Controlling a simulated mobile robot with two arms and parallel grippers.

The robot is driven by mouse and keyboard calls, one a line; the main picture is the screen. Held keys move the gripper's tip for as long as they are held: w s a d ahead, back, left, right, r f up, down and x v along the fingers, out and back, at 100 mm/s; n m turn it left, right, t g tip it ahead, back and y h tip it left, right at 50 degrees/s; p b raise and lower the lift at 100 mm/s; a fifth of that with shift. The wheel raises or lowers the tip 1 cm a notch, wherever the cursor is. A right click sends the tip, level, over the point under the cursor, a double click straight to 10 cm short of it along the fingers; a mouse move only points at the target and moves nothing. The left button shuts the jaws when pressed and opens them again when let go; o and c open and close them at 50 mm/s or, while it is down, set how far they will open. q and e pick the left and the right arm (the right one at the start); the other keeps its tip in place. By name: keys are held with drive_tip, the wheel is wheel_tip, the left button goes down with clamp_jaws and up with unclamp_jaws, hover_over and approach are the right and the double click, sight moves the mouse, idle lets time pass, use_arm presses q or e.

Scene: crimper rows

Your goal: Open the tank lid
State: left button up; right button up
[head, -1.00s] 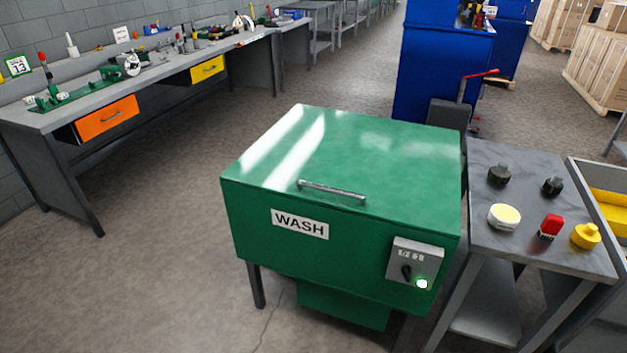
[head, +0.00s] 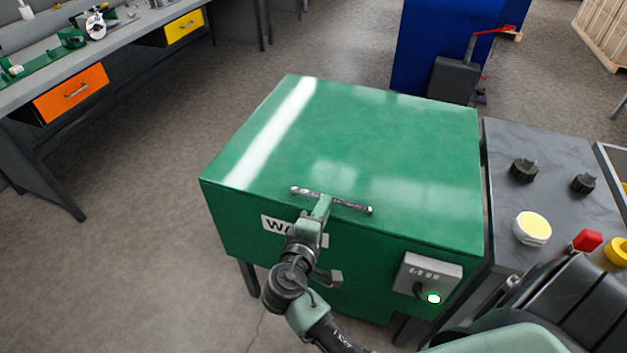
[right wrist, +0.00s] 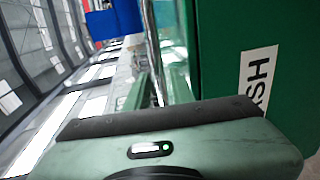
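The green wash tank has a flat green lid (head: 380,135), which lies closed. A chrome bar handle (head: 350,204) runs along the lid near its front edge. My right gripper (head: 322,203) is at the handle, its finger end overlapping the bar left of its middle. In the right wrist view the handle (right wrist: 149,35) runs upright past the finger area, close to the tank front. I cannot tell whether the fingers are closed on the bar. My gripper partly hides the WASH label (head: 274,225). My left gripper is not in view.
A control box (head: 428,276) with a lit green lamp is on the tank front at right. A grey side table (head: 555,150) with knobs and buttons stands close on the right. A workbench (head: 120,43) is at upper left, with clear floor between.

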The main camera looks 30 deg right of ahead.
sight(333, 193)
drive_tip(key=p+x, duration=0.1)
drive_tip(key=x, duration=0.6)
drive_tip(key=shift+d, duration=0.2)
clamp_jaws()
drive_tip(key=shift+f, duration=0.15)
idle(1.1)
